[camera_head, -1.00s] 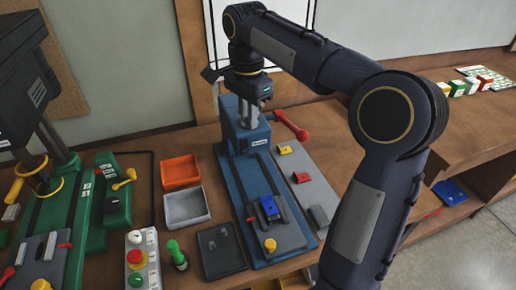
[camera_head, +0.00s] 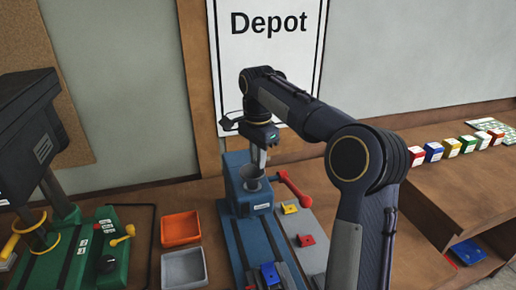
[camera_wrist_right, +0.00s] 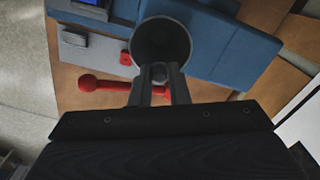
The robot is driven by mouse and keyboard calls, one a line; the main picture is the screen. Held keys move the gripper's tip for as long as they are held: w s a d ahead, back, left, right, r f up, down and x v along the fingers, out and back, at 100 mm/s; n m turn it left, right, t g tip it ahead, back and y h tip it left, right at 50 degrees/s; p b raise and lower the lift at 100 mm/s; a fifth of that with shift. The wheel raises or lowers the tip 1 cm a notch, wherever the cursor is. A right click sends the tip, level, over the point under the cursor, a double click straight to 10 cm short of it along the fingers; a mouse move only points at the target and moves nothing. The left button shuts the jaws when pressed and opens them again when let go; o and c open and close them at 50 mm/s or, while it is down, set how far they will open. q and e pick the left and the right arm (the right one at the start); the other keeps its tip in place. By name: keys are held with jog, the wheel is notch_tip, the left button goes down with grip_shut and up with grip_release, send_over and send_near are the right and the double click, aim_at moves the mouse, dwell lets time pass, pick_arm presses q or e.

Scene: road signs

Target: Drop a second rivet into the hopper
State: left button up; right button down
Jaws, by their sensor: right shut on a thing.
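The hopper (camera_head: 251,184) is a dark grey funnel on top of a blue machine (camera_head: 234,200). Its round mouth (camera_wrist_right: 162,38) shows in the right wrist view. My right gripper (camera_head: 260,163) points down close over the hopper. In the right wrist view the fingertips (camera_wrist_right: 159,76) are shut on a small grey rivet (camera_wrist_right: 159,72), which lines up with the near rim of the mouth. In the head view the rivet is too small to make out. My left gripper is in neither view.
A red lever (camera_head: 295,190) sticks out right of the hopper. An orange tray (camera_head: 180,229) and a grey tray (camera_head: 184,268) lie left of the blue machine. A green machine (camera_head: 85,255) stands further left. Coloured boxes (camera_head: 452,147) line the shelf at right.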

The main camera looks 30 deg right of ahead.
jog(key=shift+f, duration=0.4)
jog(key=c, duration=1.3)
grip_release()
jog(key=shift+r, duration=0.15)
notch_tip(320, 180, up, 8)
jog(key=shift+f, duration=0.2)
